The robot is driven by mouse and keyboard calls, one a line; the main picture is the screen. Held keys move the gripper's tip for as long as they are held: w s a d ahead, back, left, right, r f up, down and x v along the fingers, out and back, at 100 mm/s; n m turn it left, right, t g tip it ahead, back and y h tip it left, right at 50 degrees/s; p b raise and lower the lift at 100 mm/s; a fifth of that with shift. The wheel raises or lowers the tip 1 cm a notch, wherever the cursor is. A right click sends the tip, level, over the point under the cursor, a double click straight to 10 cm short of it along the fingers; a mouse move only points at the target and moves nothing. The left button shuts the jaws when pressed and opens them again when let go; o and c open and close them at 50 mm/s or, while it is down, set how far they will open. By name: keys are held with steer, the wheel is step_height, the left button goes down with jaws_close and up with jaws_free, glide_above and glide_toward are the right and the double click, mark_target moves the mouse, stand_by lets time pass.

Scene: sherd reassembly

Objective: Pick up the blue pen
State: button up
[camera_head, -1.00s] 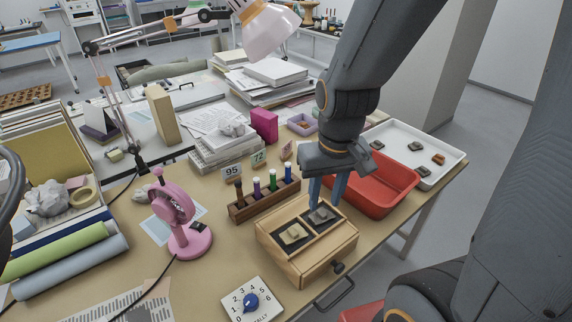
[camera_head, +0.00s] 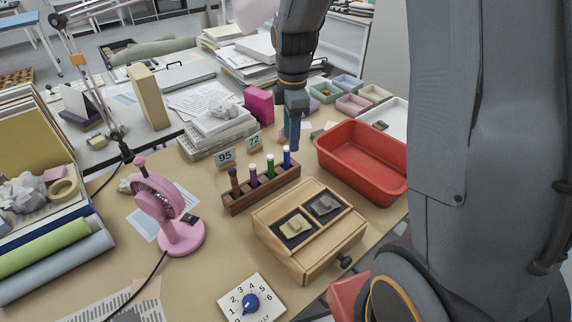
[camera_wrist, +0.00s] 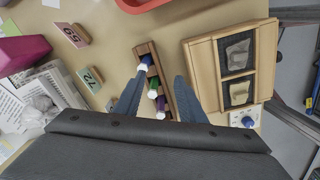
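The blue pen (camera_head: 287,158) stands upright at the right end of a wooden rack (camera_head: 244,205), its white top up. Green, purple and brown pens stand in line to its left. My gripper (camera_head: 292,144) is just above and behind the blue pen, fingers pointing down. In the wrist view my gripper (camera_wrist: 159,77) is open, with fingers apart and nothing held. There the blue pen (camera_wrist: 144,65) shows near the left fingertip, and the green and purple pens show between the fingers. The brown pen is hidden in that view.
A wooden box (camera_head: 318,262) with two sherds stands in front of the rack. A red bin (camera_head: 347,165) is to the right. A pink fan (camera_head: 178,235) is to the left.

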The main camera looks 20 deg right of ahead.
mark_target(288, 153)
steer(key=w+n, duration=0.1)
steer(key=w+f+n, duration=0.1)
steer(key=w+n, duration=0.1)
steer(key=w+f+n, duration=0.1)
steer(key=n, duration=0.1)
steer(key=shift+w+b, duration=0.15)
steer(key=shift+b, duration=0.2)
steer(key=shift+s+f+p, duration=0.15)
steer(key=shift+f+p, duration=0.4)
steer(key=shift+f, duration=1.4)
steer(key=shift+s+f+p, duration=0.15)
steer(key=shift+f+p, duration=0.4)
steer(key=shift+f, duration=1.4)
steer(key=shift+c, duration=0.2)
jaws_close()
